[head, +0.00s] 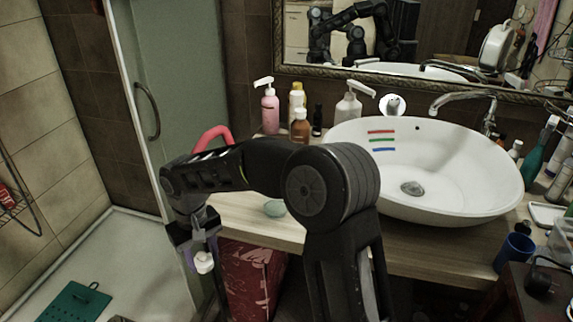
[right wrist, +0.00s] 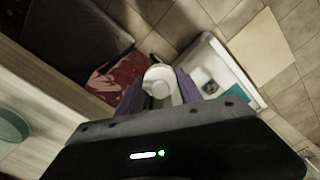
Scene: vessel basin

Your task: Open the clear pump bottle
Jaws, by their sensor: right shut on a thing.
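A clear, whitish pump bottle (head: 348,107) with a white pump head stands upright on the counter, just left of the basin. My right gripper (head: 203,248) hangs in front of the counter, well to the left of and nearer than that bottle. Its purple fingers are shut on a small white round-topped object (head: 204,263). In the right wrist view this white object (right wrist: 160,78) sits between the fingers (right wrist: 160,92); I cannot tell what it is. My left gripper is not in view.
The white basin (head: 450,170) fills the right of the counter. A pink pump bottle (head: 270,108) and an amber bottle (head: 300,127) stand left of the clear one. A small green dish (head: 275,208) lies near the counter's front. A red patterned box (head: 254,280) stands below.

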